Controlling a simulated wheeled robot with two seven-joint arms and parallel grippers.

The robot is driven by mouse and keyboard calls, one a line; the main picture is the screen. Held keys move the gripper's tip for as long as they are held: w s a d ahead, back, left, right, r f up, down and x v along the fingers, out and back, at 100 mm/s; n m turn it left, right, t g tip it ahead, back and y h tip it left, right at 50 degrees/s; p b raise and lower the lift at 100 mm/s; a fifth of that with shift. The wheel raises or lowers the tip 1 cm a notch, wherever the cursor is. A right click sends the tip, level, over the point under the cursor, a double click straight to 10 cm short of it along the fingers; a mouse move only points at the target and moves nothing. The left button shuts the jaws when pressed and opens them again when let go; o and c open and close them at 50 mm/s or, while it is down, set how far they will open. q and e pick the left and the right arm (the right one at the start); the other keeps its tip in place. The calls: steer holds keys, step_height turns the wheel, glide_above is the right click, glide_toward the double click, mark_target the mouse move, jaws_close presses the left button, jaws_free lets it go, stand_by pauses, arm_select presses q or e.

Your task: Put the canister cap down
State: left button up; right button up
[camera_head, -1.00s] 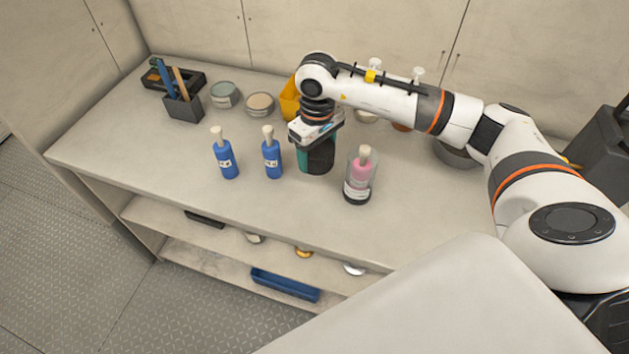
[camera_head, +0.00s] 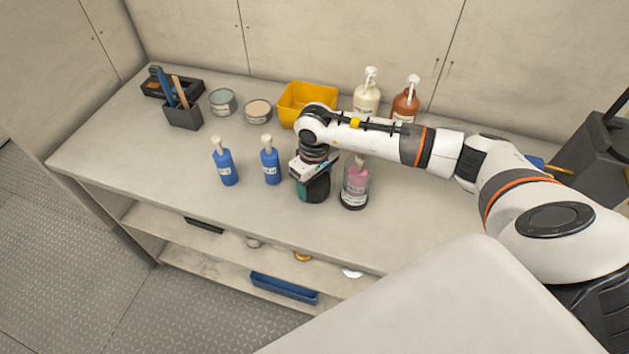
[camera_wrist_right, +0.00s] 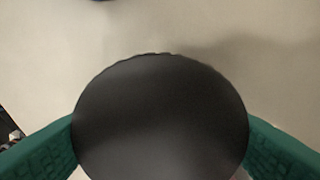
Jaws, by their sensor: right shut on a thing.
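The canister cap (camera_wrist_right: 160,115) is a round black disc in the right wrist view, between the two green fingers of my right gripper (camera_wrist_right: 160,145). My right gripper (camera_head: 315,190) is shut on it, pointing down over the front part of the counter (camera_head: 110,165). In the head view the gripper hides most of the cap, and I cannot tell whether the cap touches the counter. My left gripper is not in view.
A pink bottle in a clear holder (camera_head: 355,188) stands close right of the gripper. Two blue bottles (camera_head: 225,165) (camera_head: 270,165) stand left. The counter's left front is clear.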

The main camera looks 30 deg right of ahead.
steer(key=shift+f+b, duration=0.35)
steer(key=shift+f, duration=0.05)
steer(key=o, duration=1.3)
steer(key=shift+r, duration=0.15)
steer(key=shift+r+p, duration=0.25)
steer(key=shift+p, duration=0.2)
steer(key=shift+r+p, duration=0.4)
steer(key=shift+p, duration=0.15)
steer(key=shift+w+r+b, duration=0.1)
steer(key=shift+r+b, duration=0.5)
steer(key=shift+b, duration=0.25)
step_height(320, 180, up, 10)
steer(key=b, duration=0.2)
steer(key=shift+f+b, duration=0.25)
steer(key=shift+b, duration=0.05)
steer(key=shift+r, duration=0.4)
